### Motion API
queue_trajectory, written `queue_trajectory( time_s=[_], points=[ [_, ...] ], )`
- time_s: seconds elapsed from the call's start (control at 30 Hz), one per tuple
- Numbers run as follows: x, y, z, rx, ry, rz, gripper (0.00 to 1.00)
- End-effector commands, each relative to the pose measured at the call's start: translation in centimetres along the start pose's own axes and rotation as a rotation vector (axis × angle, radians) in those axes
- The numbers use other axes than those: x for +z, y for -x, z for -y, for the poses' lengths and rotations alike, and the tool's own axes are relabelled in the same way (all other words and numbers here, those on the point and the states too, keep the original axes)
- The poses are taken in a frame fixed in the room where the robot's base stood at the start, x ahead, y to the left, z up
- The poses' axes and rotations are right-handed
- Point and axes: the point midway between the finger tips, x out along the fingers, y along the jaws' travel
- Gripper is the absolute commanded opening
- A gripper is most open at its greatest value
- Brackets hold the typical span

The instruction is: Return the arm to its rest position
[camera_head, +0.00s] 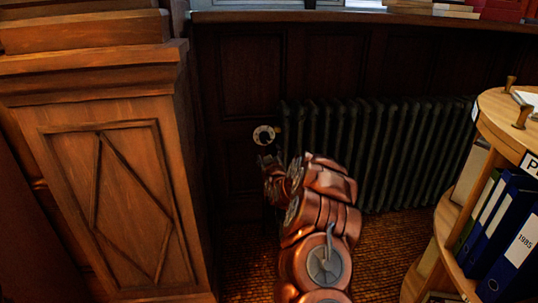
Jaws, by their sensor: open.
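My copper-coloured arm rises from the bottom middle of the head camera view. My gripper (267,162) is at its far end, in front of the dark panelled wall and beside the left end of the radiator. The jaws are open, and I see nothing held between them. The fingertips are small and partly merge with the dark background.
A carved wooden pillar (110,200) stands close on the left. A dark ribbed radiator (400,150) runs along the back wall under a ledge with books (455,10). A rounded wooden shelf (490,105) with blue binders (508,250) stands on the right. Brown woven floor (250,265) shows between them.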

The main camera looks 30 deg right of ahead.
Motion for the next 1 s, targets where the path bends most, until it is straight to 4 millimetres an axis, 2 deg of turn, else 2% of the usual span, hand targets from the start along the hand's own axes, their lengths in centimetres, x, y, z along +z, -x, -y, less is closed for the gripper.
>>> queue_trajectory(
  time_s=[0.27,0.37,0.47,0.67,0.87,1.0],
  points=[
    [0.0,0.0,0.1,-0.001,-0.001,0.000,0.76],
    [-1.0,0.1,0.2,-0.016,-0.010,0.005,0.76],
    [-3.2,0.7,1.1,-0.065,-0.035,0.028,0.76],
    [-10.1,3.7,4.2,-0.234,-0.108,0.119,0.76],
    [-16.1,8.7,7.1,-0.404,-0.157,0.235,0.76],
    [-19.8,13.0,8.3,-0.507,-0.173,0.326,0.76]
  ],
)
